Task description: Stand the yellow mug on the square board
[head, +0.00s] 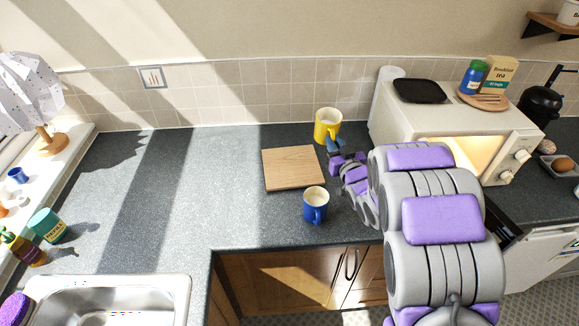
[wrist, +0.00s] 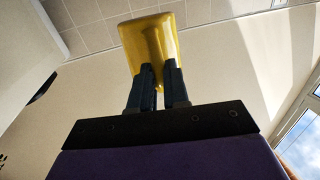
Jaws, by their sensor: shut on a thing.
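The yellow mug (head: 327,124) is upright behind the right part of the square board, with pale contents showing inside. My gripper (head: 333,143) is shut on it from the front, on the side facing me. In the wrist view the dark fingers (wrist: 158,90) close on the handle of the yellow mug (wrist: 152,38). I cannot tell whether the mug touches the counter or hangs a little above it. The square wooden board (head: 292,167) lies flat on the counter, to the left of my gripper, with nothing on it.
A blue mug (head: 315,204) stands just in front of the board. The sink (head: 110,303) is at front left. The grey counter (head: 190,180) left of the board is clear.

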